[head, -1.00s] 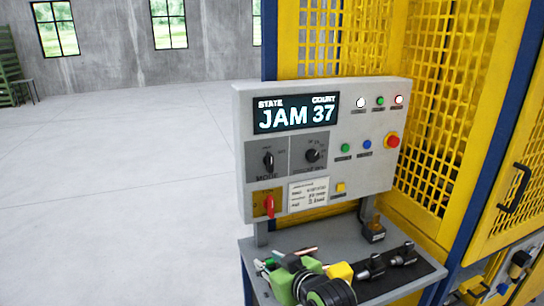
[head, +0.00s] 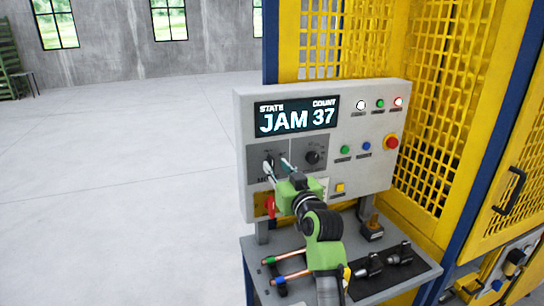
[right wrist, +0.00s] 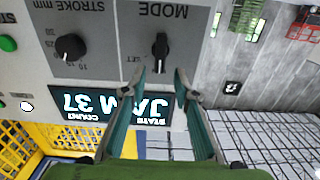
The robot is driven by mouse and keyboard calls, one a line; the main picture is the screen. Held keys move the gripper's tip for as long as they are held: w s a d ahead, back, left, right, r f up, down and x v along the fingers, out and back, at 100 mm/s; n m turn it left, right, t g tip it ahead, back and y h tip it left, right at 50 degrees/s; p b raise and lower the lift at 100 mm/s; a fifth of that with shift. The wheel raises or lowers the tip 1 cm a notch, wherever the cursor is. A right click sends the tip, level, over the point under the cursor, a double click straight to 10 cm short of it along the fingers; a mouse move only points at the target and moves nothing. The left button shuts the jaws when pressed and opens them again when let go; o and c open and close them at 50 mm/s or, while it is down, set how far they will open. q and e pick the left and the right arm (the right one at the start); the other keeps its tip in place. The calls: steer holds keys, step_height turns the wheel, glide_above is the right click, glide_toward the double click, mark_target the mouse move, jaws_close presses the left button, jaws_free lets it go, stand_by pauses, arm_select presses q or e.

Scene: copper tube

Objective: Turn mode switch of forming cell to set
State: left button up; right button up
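The mode switch (right wrist: 161,45) is a black knob on a grey plate at the left of the control panel (head: 370,105). Its handle looks roughly vertical in the upside-down right wrist view; the small position labels are hard to read. In the head view the knob is partly covered by my fingers. My right gripper (head: 277,166) is open and empty. Its two fingertips (right wrist: 161,74) are apart on either side of the knob's line, close to the panel; I see no clear contact. The display (head: 297,116) reads JAM 37. My left gripper is not in view.
The stroke knob (head: 313,157) sits just right of the mode switch. A red handle (head: 271,207) is below it, partly behind my gripper. A shelf (head: 425,275) under the panel holds copper tubes (head: 283,258) and dark fixtures. Yellow mesh guarding (head: 430,150) stands at right. The floor at left is clear.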

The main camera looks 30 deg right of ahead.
mark_target(273, 161)
steer(key=shift+p+x, duration=0.6)
steer(key=shift+x, duration=1.6)
jaws_close()
